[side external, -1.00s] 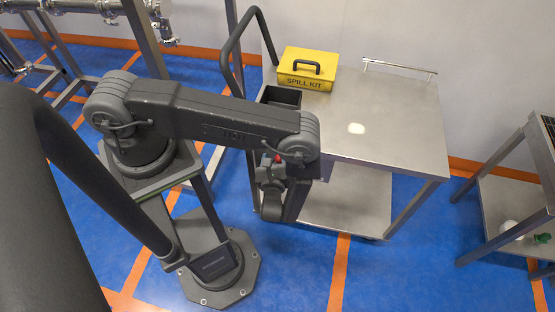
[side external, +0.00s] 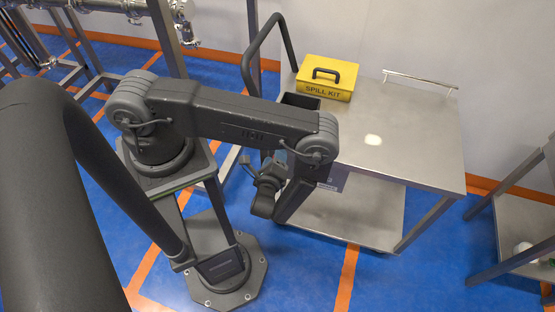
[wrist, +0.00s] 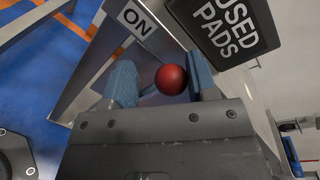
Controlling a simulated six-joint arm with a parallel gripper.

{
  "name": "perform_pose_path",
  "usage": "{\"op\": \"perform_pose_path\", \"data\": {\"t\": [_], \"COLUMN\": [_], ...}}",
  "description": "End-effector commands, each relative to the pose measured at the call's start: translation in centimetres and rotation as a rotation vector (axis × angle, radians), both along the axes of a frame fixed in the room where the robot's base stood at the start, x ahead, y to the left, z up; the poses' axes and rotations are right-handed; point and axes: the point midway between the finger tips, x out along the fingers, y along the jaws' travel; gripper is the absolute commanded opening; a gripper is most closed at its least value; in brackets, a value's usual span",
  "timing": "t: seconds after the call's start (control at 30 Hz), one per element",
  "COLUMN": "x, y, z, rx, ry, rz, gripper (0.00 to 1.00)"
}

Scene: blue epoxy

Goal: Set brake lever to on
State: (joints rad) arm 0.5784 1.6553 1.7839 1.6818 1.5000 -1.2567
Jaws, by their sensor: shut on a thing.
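The brake lever's red ball knob (wrist: 171,79) shows in the wrist view between the blue fingers of my gripper (wrist: 161,80). The knob lies against the right finger; its contact with the left one is unclear. My gripper is shut on it. A white ON label (wrist: 135,18) is on the metal panel beyond the fingers, up and left of the knob. In the side external view my gripper (side external: 272,172) is beside the trolley's left end, below the dark bin.
The steel trolley (side external: 420,140) carries a yellow spill kit box (side external: 328,82) and a dark bin (side external: 301,101). A USED PADS sign (wrist: 228,25) is close to my fingers. The trolley's black handle (side external: 248,62) rises behind my arm. Another steel table (side external: 520,225) stands at right.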

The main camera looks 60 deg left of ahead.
Motion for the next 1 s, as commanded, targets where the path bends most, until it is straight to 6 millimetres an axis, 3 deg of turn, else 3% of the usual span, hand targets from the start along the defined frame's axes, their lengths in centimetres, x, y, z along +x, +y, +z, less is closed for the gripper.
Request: {"op": "perform_pose_path", "data": {"t": [0.47, 0.5, 0.77, 1.0], "x": [-0.28, -0.29, -0.27, -0.25], "y": [0.18, 0.18, 0.2, 0.15], "z": [-0.52, -0.53, -0.39, -0.29], "rx": [-0.034, -0.034, -0.03, -0.028], "ry": [-0.011, -0.011, -0.01, -0.012], "rz": [0.005, 0.005, 0.006, 0.006], "gripper": [0.1, 0.54, 0.78, 0.8]}}
